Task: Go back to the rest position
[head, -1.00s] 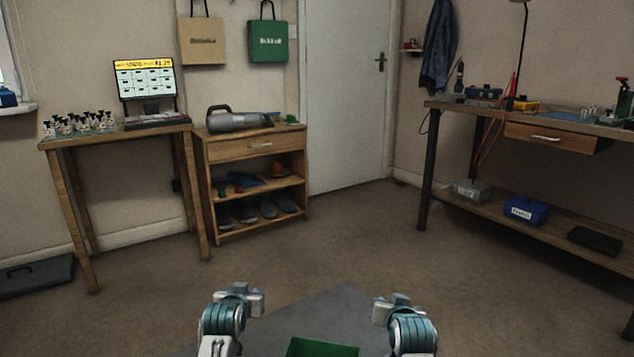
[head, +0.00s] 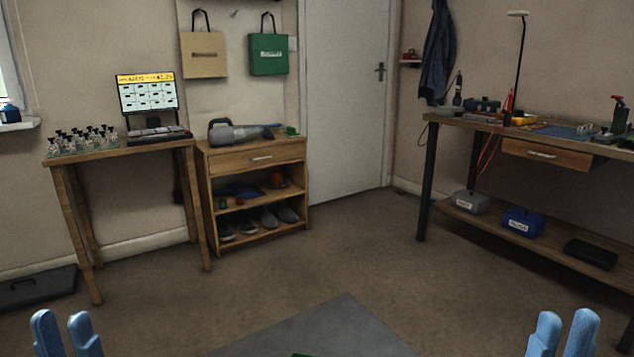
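My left gripper (head: 66,334) shows at the bottom left of the head view. Its two blue fingers stand apart with nothing between them. My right gripper (head: 562,334) shows at the bottom right, also with its two blue fingers apart and empty. Both grippers point up in the picture, over the floor, and touch nothing in view. Only the fingers show; the rest of both arms is out of the picture.
A small table (head: 120,151) with several chess-like pieces and a screen (head: 146,93) stands at the left. A shoe cabinet (head: 255,154) is beside it. A workbench (head: 480,126) stands at the right. The brown floor (head: 330,260) between them is clear.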

